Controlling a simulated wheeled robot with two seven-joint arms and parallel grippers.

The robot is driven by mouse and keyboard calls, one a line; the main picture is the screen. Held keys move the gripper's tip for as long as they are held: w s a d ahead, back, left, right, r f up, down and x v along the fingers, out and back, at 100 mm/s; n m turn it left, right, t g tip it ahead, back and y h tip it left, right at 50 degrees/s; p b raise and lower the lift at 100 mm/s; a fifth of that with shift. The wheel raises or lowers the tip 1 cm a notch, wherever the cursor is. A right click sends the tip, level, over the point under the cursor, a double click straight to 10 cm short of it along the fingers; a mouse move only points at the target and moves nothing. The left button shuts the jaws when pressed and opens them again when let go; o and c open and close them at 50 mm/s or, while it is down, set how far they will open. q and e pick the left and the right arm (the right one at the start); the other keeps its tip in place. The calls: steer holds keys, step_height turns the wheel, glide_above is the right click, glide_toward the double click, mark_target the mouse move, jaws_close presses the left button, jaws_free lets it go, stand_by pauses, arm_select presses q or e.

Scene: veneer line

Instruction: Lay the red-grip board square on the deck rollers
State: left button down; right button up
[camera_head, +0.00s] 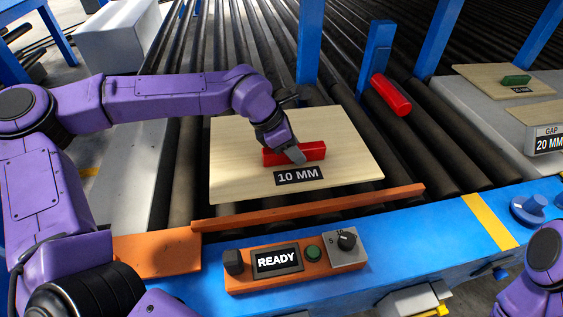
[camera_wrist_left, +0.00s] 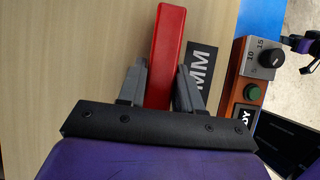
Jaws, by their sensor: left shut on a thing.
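The red-grip board (camera_head: 240,175) is a pale wood panel with a "10 MM" label and a red bar grip on top. In the head view it lies over the dark deck rollers (camera_head: 186,175), behind the orange fence strip; I cannot tell whether it touches the rollers. Its edges look slightly turned to the fence. My left gripper (camera_head: 293,153) is shut on the red grip (camera_head: 313,150). In the left wrist view the two grey fingers (camera_wrist_left: 163,85) stand on either side of the red grip (camera_wrist_left: 166,40).
An orange fence strip (camera_head: 320,207) runs along the front. A control box reading "READY" (camera_head: 277,260) sits on the blue front rail (camera_head: 420,240). A green-grip board (camera_head: 490,80) and a "GAP 20 MM" block (camera_head: 549,141) are at right.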

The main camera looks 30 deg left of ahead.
mark_target(251, 158)
arm_select(q)
steer(key=a+f, duration=0.2)
steer(key=a+f+p, duration=0.1)
steer(key=f, duration=0.1)
steer(key=shift+a+f, duration=0.35)
steer(key=shift+f, duration=0.05)
steer(key=shift+a+f, duration=0.2)
steer(key=shift+f, duration=0.05)
steer(key=f, duration=0.3)
steer(key=shift+s+a+f, duration=0.3)
steer(key=shift+a, duration=0.1)
steer(key=shift+w+f, duration=0.1)
steer(key=shift+f, duration=0.1)
steer(key=c, duration=0.8)
jaws_free()
steer(key=shift+o, duration=0.2)
steer(key=v, duration=1.2)
steer(key=shift+d, duration=0.1)
